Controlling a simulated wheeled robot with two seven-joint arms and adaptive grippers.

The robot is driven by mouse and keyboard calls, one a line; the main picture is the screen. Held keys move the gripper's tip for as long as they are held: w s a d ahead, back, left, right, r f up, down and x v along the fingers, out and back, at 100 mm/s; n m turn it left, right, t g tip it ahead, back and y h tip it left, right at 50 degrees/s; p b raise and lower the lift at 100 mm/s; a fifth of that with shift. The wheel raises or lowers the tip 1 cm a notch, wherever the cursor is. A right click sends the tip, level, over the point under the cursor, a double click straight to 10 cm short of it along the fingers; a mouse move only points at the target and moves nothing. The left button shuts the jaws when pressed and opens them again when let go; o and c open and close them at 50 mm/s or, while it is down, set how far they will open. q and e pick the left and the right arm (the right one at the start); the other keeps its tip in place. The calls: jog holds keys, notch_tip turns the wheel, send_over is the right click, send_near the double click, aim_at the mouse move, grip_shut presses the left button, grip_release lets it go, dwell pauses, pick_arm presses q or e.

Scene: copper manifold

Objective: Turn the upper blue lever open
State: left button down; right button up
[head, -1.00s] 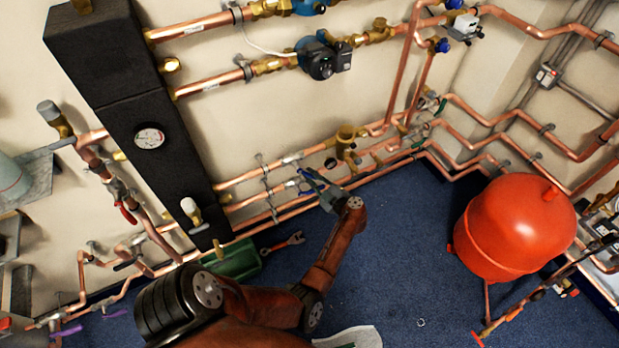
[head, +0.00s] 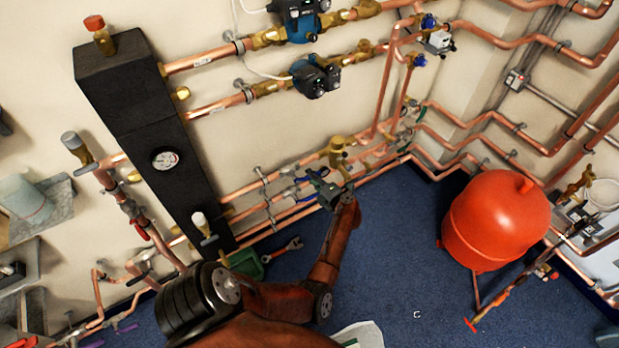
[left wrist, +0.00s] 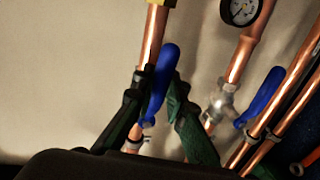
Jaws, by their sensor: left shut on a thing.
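A blue lever (left wrist: 166,62) stands between the fingers of my left gripper (left wrist: 157,84) in the left wrist view, on a valve of the copper pipe beside the bare wall; it looks like the upper one. The gripper is shut on it, with a dark green finger on each side. A second blue lever (left wrist: 262,96) sits to the right on a neighbouring pipe, clear of the fingers. In the head view my left gripper (head: 324,188) is at the low wall pipes, and it hides much of the lever. My right gripper is not in view.
A pressure gauge (left wrist: 241,10) sits near the second lever. A brass valve (head: 338,150) is just above the gripper. A red tank (head: 496,220) stands to the right. A red wrench (head: 282,249) and a green box (head: 246,263) lie below the pipes. Blue floor lies open between arm and tank.

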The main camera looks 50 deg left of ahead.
pick_arm(q)
jog(key=shift+d+r+n, duration=0.1)
jog(key=shift+d+n, duration=0.05)
jog(key=shift+n, duration=0.15)
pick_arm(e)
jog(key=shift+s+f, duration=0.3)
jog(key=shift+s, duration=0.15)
pick_arm(q)
jog(key=c, duration=1.9)
grip_release()
jog(key=shift+c, duration=0.2)
jog(key=shift+r, duration=0.1)
jog(key=v, duration=0.7)
jog(key=shift+d, duration=0.1)
